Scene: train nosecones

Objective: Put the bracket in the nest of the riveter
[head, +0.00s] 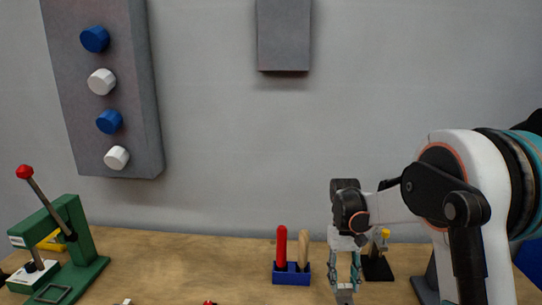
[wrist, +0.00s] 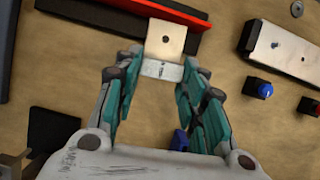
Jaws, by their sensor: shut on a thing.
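The bracket (wrist: 166,38) is a small bent metal plate with a hole in its pale face. My gripper (wrist: 162,68) is shut on it, with the bracket's grey edge between the two fingertips. In the head view my gripper (head: 345,283) points down over the right half of the bench, and the bracket (head: 345,296) shows at its tips, partly cut by the frame's lower edge. The riveter (head: 78,245) is a green press with a red-knobbed lever at the far left. A square frame (head: 52,293), apparently its nest, lies on its base, well away from my gripper.
A blue holder (head: 291,275) with a red-handled and a wooden-handled tool stands just left of my gripper. A black stand (head: 378,268) is close behind right.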

